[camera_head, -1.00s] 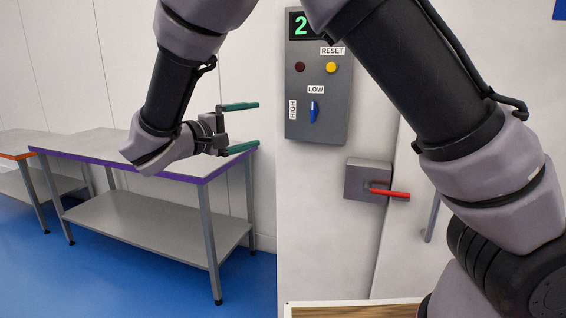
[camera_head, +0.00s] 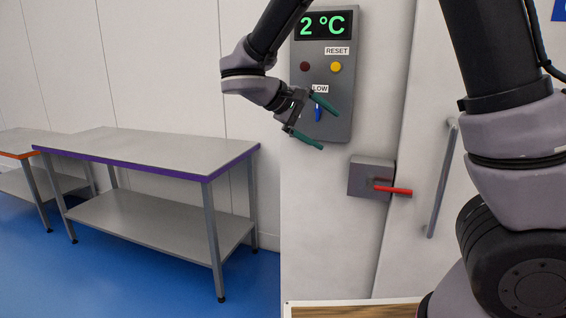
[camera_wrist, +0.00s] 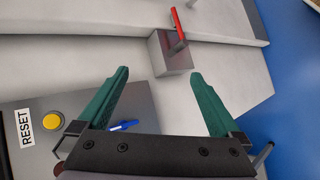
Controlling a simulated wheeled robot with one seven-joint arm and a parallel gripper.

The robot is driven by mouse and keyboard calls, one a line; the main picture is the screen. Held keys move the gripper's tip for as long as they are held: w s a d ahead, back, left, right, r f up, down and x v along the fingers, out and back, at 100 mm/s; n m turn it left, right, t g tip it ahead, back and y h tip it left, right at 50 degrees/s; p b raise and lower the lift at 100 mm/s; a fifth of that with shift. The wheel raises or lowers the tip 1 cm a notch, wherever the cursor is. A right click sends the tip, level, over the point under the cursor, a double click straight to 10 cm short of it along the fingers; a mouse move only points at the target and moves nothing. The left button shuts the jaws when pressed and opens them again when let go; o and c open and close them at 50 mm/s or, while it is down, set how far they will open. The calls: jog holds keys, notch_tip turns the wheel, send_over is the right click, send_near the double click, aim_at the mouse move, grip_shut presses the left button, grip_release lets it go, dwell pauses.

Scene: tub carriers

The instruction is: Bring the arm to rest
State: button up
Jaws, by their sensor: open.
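My gripper (camera_head: 314,124) has dark green fingers spread apart with nothing between them. In the head view it hangs in front of the lower part of the grey control panel (camera_head: 342,90), and its upper finger partly covers the blue switch (camera_head: 318,114). In the wrist view the open fingers (camera_wrist: 163,93) point toward the wall, with the blue switch (camera_wrist: 122,126) and yellow button (camera_wrist: 53,121) near the left finger. I cannot tell whether a finger touches the panel. My arm is bent, with its elbow out of view above.
The panel display (camera_head: 322,25) reads 2 °C. A latch box (camera_head: 366,178) with a red handle (camera_head: 393,189) sits below right, beside a door with a long grey bar handle (camera_head: 441,180). A purple-edged table (camera_head: 150,150) with a bare top stands at the left. Blue floor is clear in front.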

jog(key=s+d+r+m+t+y, duration=0.1)
jog(key=s+d+r+m+y, duration=0.2)
jog(key=s+d+m+y, duration=0.2)
jog(key=s+d+r+m+t+y, duration=0.1)
jog(key=s+d+r+m+y, duration=0.3)
jog(key=s+d+y, duration=0.3)
jog(key=shift+s+d+r+m+y, duration=0.25)
jog(key=shift+s+d+m, duration=0.5)
jog(key=shift+d, duration=1)
jog(key=shift+s, duration=0.1)
